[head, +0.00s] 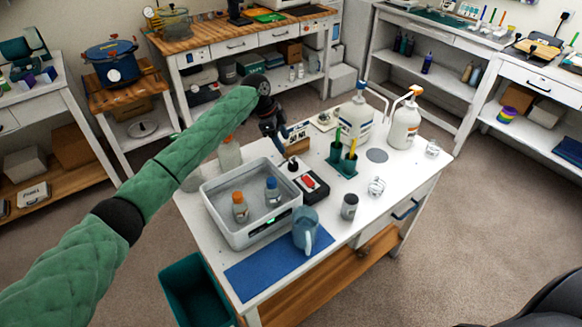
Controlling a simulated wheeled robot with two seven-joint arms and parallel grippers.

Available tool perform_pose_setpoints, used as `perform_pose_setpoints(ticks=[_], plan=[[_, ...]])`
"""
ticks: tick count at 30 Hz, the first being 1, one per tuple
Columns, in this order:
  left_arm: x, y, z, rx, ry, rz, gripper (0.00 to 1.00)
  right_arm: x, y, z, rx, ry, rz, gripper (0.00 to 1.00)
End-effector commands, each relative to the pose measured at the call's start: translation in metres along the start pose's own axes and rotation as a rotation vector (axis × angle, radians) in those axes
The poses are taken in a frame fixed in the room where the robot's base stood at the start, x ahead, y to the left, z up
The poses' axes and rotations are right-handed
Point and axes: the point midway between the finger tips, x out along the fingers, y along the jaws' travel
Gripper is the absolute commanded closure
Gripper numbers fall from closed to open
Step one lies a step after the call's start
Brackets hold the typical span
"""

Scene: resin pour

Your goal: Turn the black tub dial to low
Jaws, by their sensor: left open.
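A white tub (213,216) holding clear liquid stands on the white table. A bottle with an orange cap (240,209) and one with a blue cap (272,191) stand in it. A black box with a red control (308,182) sits at the tub's right side, and a small black knob (292,163) is just behind it. I cannot tell which is the tub dial or read its setting. My left gripper (283,150) is open above the table behind the knob, pointing down and apart from it as far as I can see. My right gripper is not in view.
A blue-grey jug (305,230) stands on a blue mat (255,277) in front. A grey cup (349,206), a green holder (343,166) and pump bottles (405,125) stand to the right. A clear bottle (230,153) stands behind the tub, near my left arm.

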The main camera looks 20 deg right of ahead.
Motion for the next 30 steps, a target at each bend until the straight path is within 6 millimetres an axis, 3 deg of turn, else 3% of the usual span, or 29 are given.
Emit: perform_pose_setpoints(ticks=[1,6,11,30], plan=[[0.012,0.000,0.005,0.000,0.000,0.000,0.43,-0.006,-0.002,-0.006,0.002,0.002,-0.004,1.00],[0.020,0.000,0.008,0.000,0.000,0.000,0.43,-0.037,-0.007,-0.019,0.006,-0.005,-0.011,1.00],[0.023,0.000,0.008,0.000,0.000,0.000,0.43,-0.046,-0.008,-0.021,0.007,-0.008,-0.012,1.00],[0.093,0.000,0.008,-0.001,0.000,0.000,0.43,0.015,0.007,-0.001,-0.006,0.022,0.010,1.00]])
